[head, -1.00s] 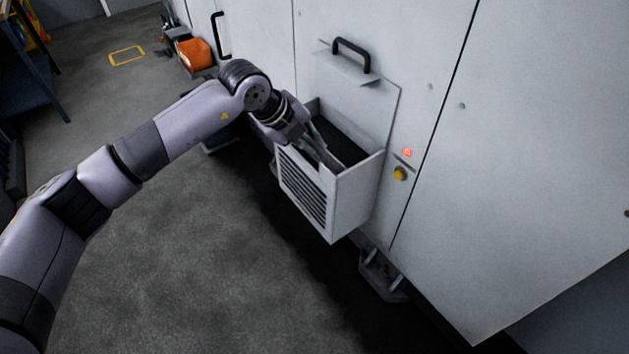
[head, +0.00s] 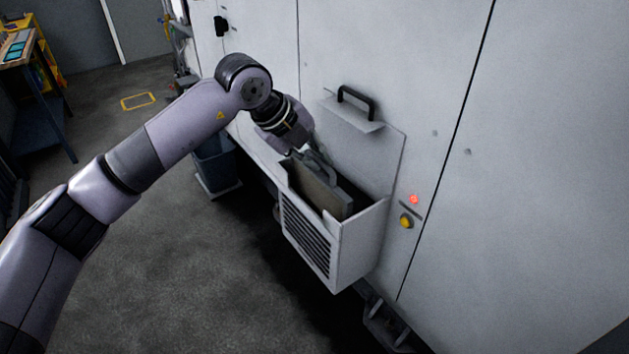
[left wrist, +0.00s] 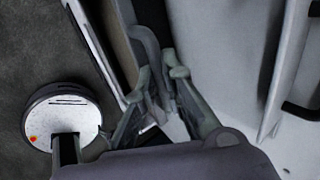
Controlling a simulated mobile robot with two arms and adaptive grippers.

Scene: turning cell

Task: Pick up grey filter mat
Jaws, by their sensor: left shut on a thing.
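The grey filter mat (head: 322,190) is a flat framed panel with a grey handle on top. It stands partly raised out of the white louvred box (head: 362,232) on the machine front, its lower part hidden inside. My left gripper (head: 308,156) is above the box, shut on the mat's handle. In the left wrist view the fingers (left wrist: 158,92) close around the handle (left wrist: 146,45), and the mat's brownish face (left wrist: 116,38) shows beside it. My right gripper is in neither current view.
An open flap (head: 352,122) with a black handle (head: 356,101) is behind the box. A yellow button (head: 405,221) and red light (head: 413,199) are to its right. A blue-grey bin (head: 214,170) stands on the floor left of the box. Floor in front is clear.

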